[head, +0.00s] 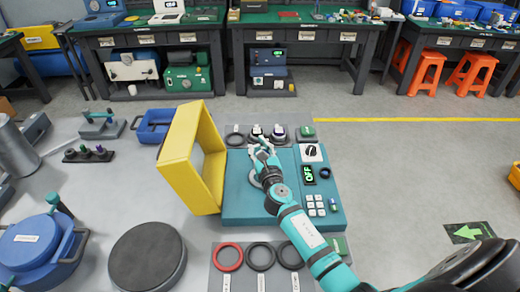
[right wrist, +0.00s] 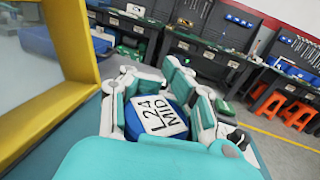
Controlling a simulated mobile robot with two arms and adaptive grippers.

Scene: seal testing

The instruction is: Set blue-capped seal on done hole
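My right gripper (head: 262,150) reaches over the teal tester box, near its back edge. In the right wrist view its fingers (right wrist: 158,108) close around a blue cap (right wrist: 150,122) with a white label reading "L24 MID". The seal's lower part is hidden by the fingers and cap. In the head view the fingers mostly hide the blue cap. Behind the tester is a grey mat (head: 242,127) with a dark ring (head: 235,139) and dark round pieces with light tops (head: 278,132). I cannot tell which place is the done hole. My left gripper is not in view.
The teal tester (head: 240,205) has a display reading "OFF" (head: 308,174). Its yellow-framed cover (head: 180,160) stands open on the left, close to my gripper. A front mat holds a red ring (head: 228,257) and black rings (head: 261,257).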

